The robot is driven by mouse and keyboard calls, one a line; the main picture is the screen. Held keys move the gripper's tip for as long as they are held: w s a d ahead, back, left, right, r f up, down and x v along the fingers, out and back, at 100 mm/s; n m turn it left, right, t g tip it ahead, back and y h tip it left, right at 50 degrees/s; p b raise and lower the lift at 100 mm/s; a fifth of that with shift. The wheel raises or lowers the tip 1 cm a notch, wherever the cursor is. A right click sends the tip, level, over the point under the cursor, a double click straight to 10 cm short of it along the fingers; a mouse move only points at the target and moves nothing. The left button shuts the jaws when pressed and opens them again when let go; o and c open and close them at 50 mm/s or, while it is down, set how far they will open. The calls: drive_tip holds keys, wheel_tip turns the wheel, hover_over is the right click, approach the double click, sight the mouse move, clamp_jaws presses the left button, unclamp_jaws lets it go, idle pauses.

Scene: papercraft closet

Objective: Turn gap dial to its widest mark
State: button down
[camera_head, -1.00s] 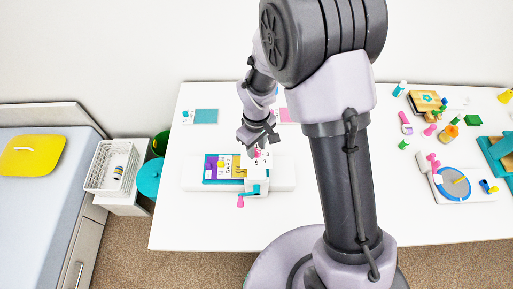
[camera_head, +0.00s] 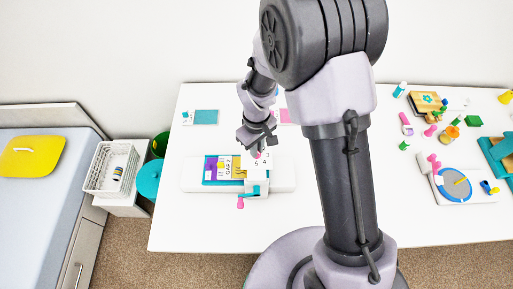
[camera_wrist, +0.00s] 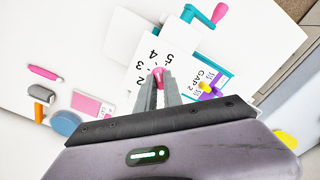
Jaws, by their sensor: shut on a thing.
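The gap dial is a white plate with black numbers (camera_wrist: 150,52) on the machine; 2, 3, 4 and 5 can be read in the wrist view. Its pink knob (camera_wrist: 158,77) sits between my fingertips (camera_wrist: 158,90), and my gripper is shut on it. The dial's own mark is too small or hidden to read. In the head view, my gripper (camera_head: 258,151) reaches down onto the dial plate (camera_head: 261,164), and the fingers hide most of the knob. A card reading GAP 2 (camera_wrist: 205,77) lies beside the dial.
A teal crank with a pink handle (camera_head: 241,202) sticks out at the machine's front. A teal pad (camera_head: 205,117) lies behind, to the left. Several craft pieces and a round blue-grey plate (camera_head: 454,182) are on the right. The table front is clear.

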drive_tip(key=m+b, duration=0.2)
drive_tip(key=m, duration=0.2)
drive_tip(key=shift+f+m, duration=0.1)
drive_tip(key=shift+m, duration=0.2)
drive_tip(key=shift+m+b, duration=0.85)
drive_tip(key=shift+m, duration=1.05)
drive_tip(key=c, duration=1.5)
unclamp_jaws()
drive_tip(key=shift+r, duration=0.2)
wheel_tip(320, 180, up, 17)
drive_tip(key=p, duration=0.4)
drive_tip(key=shift+r, duration=0.15)
